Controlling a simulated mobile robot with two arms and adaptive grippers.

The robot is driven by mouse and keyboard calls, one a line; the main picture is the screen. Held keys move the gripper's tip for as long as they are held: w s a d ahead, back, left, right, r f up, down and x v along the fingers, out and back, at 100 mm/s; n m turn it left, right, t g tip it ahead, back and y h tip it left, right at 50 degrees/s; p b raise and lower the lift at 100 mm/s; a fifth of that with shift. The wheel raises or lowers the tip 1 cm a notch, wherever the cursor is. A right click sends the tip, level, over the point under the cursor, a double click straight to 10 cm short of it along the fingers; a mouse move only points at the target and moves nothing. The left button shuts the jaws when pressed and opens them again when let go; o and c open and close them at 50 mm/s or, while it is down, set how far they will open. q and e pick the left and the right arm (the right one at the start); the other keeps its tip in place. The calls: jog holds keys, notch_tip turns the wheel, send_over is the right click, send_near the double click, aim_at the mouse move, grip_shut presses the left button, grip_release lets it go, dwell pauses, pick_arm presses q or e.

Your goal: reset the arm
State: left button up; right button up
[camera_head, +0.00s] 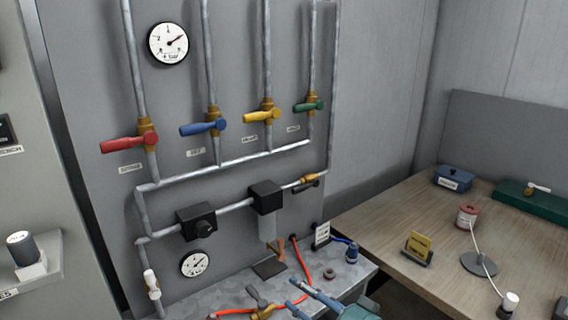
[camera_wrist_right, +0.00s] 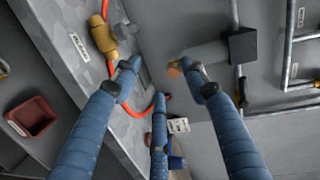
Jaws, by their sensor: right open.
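My right gripper (camera_head: 305,300) shows at the bottom of the head view, above the grey ledge near the orange hose. In the right wrist view its blue fingers (camera_wrist_right: 162,78) are spread apart with nothing between them. A brass valve (camera_wrist_right: 102,35) on the hose lies beyond the left finger in that view. The same valve (camera_head: 262,311) is left of the gripper in the head view. Whether any finger touches the ledge or hose is hard to tell. My left gripper is in neither view.
A wall panel carries pipes with red (camera_head: 123,143), blue (camera_head: 203,127), yellow (camera_head: 262,115) and green (camera_head: 308,105) valve handles. A regulator (camera_head: 196,222) and filter (camera_head: 266,197) sit below. The grey ledge (camera_head: 225,296) juts out there. A wooden table (camera_head: 400,215) stands right.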

jog(key=s+f+n+g+h, duration=0.2)
jog(key=s+f+n+g, duration=0.25)
jog(key=s+f, duration=0.45)
jog(key=s+d+f+n+g+h, duration=0.2)
jog(key=s+d+f+n+h, duration=0.15)
jog(key=s+d, duration=0.6)
jog(key=s+d+f+n+g+h, duration=0.2)
jog(key=s+d+f+g+h, duration=0.25)
jog(key=s, duration=0.85)
notch_tip(320, 180, down, 25)
jog(key=s, duration=0.2)
jog(key=s+d+f, duration=0.2)
jog(key=s+f, duration=0.6)
jog(key=s+d+f, duration=0.2)
jog(key=s+f, duration=0.6)
jog(key=s, duration=0.1)
jog(key=shift+f+h, duration=0.3)
jog(key=shift+h, duration=0.1)
